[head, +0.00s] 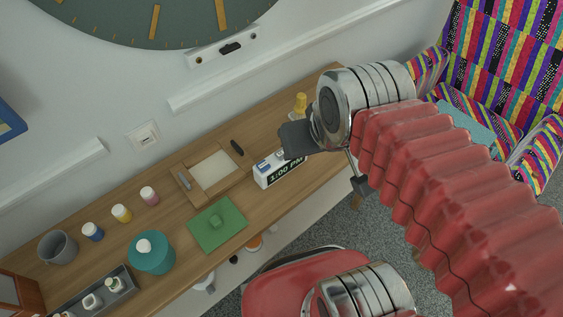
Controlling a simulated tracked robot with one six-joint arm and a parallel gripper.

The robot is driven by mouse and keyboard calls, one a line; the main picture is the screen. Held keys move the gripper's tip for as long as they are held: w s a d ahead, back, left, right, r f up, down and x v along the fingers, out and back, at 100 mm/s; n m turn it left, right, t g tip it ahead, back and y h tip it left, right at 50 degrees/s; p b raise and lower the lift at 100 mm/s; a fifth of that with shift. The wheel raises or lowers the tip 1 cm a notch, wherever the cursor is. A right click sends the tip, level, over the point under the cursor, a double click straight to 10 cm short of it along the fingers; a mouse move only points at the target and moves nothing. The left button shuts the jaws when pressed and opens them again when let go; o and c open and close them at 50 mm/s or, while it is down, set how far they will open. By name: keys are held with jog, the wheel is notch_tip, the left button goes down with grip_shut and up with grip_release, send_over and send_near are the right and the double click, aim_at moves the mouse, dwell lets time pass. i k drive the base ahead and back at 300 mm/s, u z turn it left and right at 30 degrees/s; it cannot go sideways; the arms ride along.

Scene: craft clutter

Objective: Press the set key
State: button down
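My gripper (299,138) is the dark part at the end of the chrome wrist. It appears just above and right of the clock in the picture and overlaps its right end. I cannot tell whether it touches the clock, and its fingers are not clear enough to read as open or shut.
A tray with a pale sheet (214,171), a green block on a green mat (231,235), and a yellow-capped bottle (300,103) are near the clock.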

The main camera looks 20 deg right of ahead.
aim_at(280, 152)
jog(key=k, duration=1.05)
jog(key=u, duration=0.7)
jog(key=i, duration=1.05)
